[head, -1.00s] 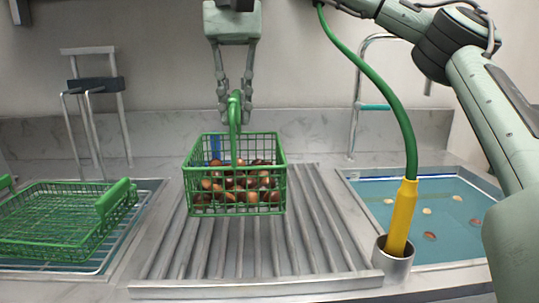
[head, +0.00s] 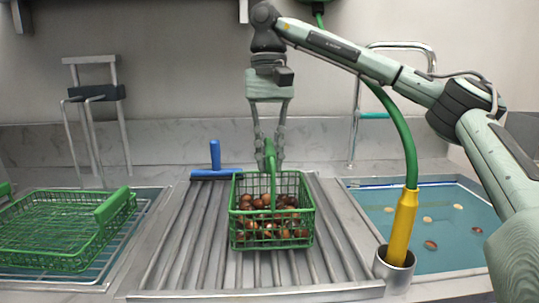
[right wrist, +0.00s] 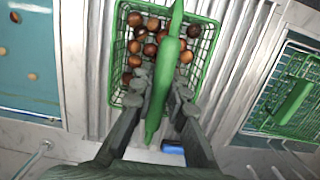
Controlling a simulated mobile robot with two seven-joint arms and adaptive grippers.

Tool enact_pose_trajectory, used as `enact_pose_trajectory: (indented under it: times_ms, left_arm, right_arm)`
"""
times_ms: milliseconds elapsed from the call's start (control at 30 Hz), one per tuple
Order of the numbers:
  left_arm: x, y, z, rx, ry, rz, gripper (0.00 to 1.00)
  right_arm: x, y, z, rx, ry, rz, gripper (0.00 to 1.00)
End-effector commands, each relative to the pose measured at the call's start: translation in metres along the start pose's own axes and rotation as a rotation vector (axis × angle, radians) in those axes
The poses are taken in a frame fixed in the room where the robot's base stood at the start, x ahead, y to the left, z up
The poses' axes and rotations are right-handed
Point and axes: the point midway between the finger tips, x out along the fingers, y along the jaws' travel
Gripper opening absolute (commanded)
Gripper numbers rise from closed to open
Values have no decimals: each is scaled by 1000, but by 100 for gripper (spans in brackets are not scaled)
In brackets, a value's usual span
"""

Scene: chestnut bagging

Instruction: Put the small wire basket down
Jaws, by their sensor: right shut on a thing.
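The small green wire basket (head: 272,228) holds several brown chestnuts and is upright over the ribbed metal drainboard (head: 185,262). My right gripper (head: 269,160) is above it, shut on the basket's green handle. In the right wrist view the fingers (right wrist: 168,98) close around the handle (right wrist: 165,75), with the basket (right wrist: 208,52) and its chestnuts beneath. I cannot tell whether the basket's bottom touches the ribs. My left gripper is not in view.
A larger green wire basket (head: 68,262) sits over the left sink. At right, a yellow-handled hose (head: 403,228) stands in a metal cup (head: 395,268) beside a water-filled basin (head: 440,215) with floating chestnuts.

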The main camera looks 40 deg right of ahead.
Motion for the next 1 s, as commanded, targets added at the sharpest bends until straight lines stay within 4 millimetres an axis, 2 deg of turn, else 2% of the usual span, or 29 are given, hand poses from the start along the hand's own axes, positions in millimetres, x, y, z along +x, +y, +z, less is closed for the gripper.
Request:
enact_pose_trajectory:
  times_ms: [300, 333, 467, 800, 1000]
  left_arm:
    - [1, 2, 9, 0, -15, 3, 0]
    - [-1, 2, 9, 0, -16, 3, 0]
    - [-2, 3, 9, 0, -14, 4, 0]
    - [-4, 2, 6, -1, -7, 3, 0]
    - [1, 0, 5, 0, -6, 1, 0]
  right_arm:
    - [2, 0, 0, -1, 0, -1, 0]
    - [2, 0, 0, 0, 0, 1, 17]
    - [2, 0, 0, 0, 0, 1, 33]
    - [0, 0, 0, -1, 0, 0, 34]
    - [-20, -1, 0, -1, 5, -1, 34]
